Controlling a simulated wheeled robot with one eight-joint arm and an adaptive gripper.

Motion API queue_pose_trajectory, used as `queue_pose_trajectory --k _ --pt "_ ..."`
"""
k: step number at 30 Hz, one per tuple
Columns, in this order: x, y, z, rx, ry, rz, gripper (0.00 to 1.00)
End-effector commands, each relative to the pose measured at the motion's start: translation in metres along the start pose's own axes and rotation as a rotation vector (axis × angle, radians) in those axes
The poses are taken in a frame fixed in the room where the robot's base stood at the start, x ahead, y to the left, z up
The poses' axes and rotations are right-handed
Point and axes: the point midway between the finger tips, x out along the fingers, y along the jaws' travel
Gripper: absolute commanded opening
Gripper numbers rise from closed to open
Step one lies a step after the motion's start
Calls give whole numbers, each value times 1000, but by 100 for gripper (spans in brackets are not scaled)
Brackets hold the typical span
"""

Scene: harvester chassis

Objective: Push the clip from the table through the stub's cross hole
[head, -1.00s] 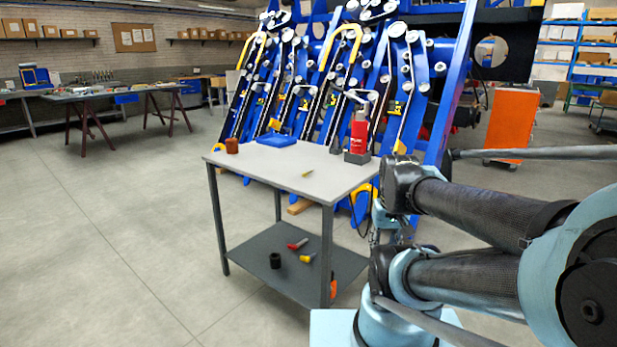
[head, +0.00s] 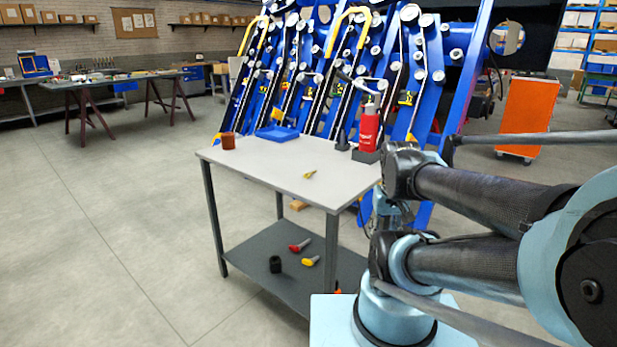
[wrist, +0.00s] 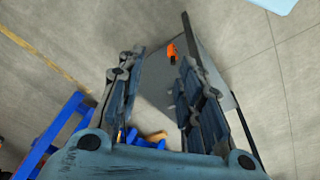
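A small yellowish piece (head: 310,174), which looks like the clip, lies on the grey table top (head: 250,160) towards its front right. It is too small for its shape to be clear. The stub with the cross hole cannot be made out for certain among the blue chassis parts (head: 330,80). My gripper (wrist: 160,95) shows in the wrist view with its two fingers wide apart and nothing between them. It points down at the floor and at part of a grey surface. In the head view my arm stands to the right of the table, and the gripper is not clearly visible.
On the table stand a brown cup (head: 228,141), a blue tray (head: 277,134) and a red bottle (head: 369,128). The lower shelf (head: 262,262) holds red and yellow handled items and a black cylinder (head: 275,264). An orange cabinet (head: 527,115) stands right. Floor at left is clear.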

Motion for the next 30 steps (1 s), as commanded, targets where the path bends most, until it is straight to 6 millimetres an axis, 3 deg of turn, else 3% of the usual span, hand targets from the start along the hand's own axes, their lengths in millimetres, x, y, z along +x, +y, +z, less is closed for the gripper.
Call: queue_pose_trajectory --k 1,6,11,17,30 --pt "0 0 0 0 0 0 40" --pt "-15 -2 -1 -22 7 -2 78" --pt "-43 -9 -32 -93 -9 -8 78" --pt "-84 -24 -87 -225 -36 -20 78" --pt "-146 -82 -215 -518 -96 -48 78"
